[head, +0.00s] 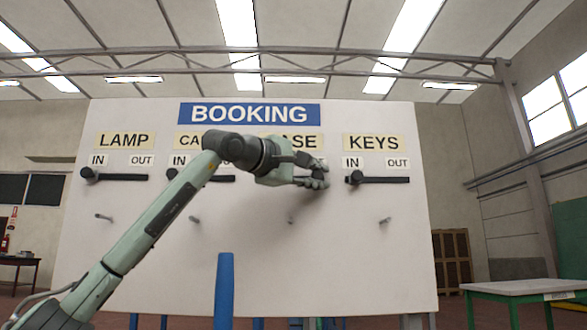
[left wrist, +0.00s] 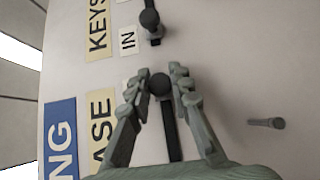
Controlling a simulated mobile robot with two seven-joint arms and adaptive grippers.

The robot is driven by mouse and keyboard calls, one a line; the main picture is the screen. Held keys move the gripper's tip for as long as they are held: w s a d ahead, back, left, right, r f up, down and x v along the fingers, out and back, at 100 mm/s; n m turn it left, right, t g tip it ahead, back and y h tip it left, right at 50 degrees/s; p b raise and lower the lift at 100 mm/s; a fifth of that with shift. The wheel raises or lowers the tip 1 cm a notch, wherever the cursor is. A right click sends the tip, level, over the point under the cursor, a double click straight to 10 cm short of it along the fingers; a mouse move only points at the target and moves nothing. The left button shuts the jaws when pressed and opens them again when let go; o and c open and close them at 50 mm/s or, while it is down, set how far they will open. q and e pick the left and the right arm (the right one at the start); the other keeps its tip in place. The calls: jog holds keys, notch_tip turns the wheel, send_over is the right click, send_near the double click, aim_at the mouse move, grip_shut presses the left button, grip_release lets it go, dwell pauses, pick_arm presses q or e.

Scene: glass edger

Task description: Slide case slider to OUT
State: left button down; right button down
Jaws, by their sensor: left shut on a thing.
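The white BOOKING board (head: 150,255) carries rows of slider tracks, each with IN on the left and OUT on the right. My left gripper (head: 322,179) is at the CASE row, under the partly covered CASE sign (head: 308,143). In the left wrist view its two fingers (left wrist: 160,86) are shut around the dark round case slider knob (left wrist: 160,83). The black case track (left wrist: 173,135) runs from the knob back toward the palm, the IN side, so the knob is at the OUT end. The OUT label is mostly behind a finger. My right gripper is not in view.
The keys slider knob (head: 355,177) sits at IN, right of my gripper; the lamp knob (head: 87,174) is also at IN. My arm partly covers the second track. Small pegs (head: 384,220) stick out below. A blue post (head: 224,285) stands before the board.

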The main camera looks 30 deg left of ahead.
pick_arm(q)
jog(key=c, duration=1.8)
grip_release()
jog(key=shift+d, duration=0.1)
jog(key=shift+c, duration=0.2)
jog(key=o, duration=0.5)
jog(key=shift+w+d, duration=0.15)
jog(key=shift+s, duration=0.2)
jog(key=v, duration=1.1)
jog(key=shift+s+a, duration=0.3)
jog(key=shift+s, duration=0.05)
